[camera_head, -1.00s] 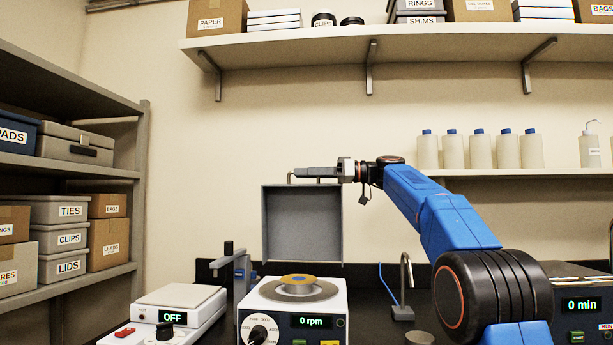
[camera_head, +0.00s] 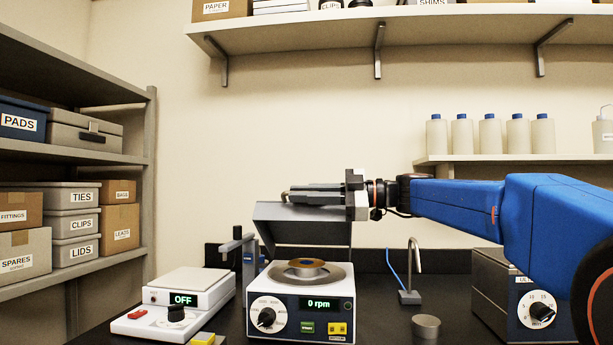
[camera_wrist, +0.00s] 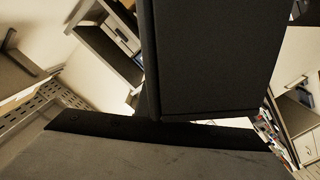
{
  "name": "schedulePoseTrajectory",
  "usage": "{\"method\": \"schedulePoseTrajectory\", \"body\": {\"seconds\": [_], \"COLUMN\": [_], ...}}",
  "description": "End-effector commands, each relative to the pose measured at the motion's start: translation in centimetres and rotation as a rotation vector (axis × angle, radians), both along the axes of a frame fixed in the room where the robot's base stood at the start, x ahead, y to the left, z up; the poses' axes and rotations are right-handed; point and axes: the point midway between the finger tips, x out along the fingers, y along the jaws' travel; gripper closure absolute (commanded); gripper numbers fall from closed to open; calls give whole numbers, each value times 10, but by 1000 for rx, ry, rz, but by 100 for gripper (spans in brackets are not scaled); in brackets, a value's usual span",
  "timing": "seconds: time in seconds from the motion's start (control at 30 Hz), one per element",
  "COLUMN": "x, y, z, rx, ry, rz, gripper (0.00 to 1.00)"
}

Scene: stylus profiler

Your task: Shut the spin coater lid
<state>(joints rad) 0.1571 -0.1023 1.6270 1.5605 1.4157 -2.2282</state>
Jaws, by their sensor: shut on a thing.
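The spin coater (camera_head: 286,332) is a white box with a dark front panel, a dial and a "0 rpm" display. The grey lid (camera_head: 302,232) is raised above the back of the coater and tilted forward. My gripper (camera_head: 290,193) comes in from the right at the lid's upper edge and is shut on its handle, mostly hidden by the fingers. In the wrist view, dark and grey surfaces fill much of the picture, and I cannot tell the grip there.
A white device reading "OFF" (camera_head: 190,287) stands left of the coater. A metal post with a blue cable (camera_head: 412,270), a grey cup (camera_head: 426,326) and a dialled box (camera_head: 520,300) stand to the right. A wall shelf with white bottles (camera_head: 489,136) is behind my arm.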

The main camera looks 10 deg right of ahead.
Motion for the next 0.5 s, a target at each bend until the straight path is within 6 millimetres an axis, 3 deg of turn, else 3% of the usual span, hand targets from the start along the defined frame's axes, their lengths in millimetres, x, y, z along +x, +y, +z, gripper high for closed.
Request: {"method": "schedulePoseTrajectory", "body": {"seconds": [0.2,0.5], "x": [-28,-46], "y": [9,15], "z": [-46,-97], "rx": [-40,-82], "ry": [-120,-252], "rz": [1,0], "gripper": [100,100]}}
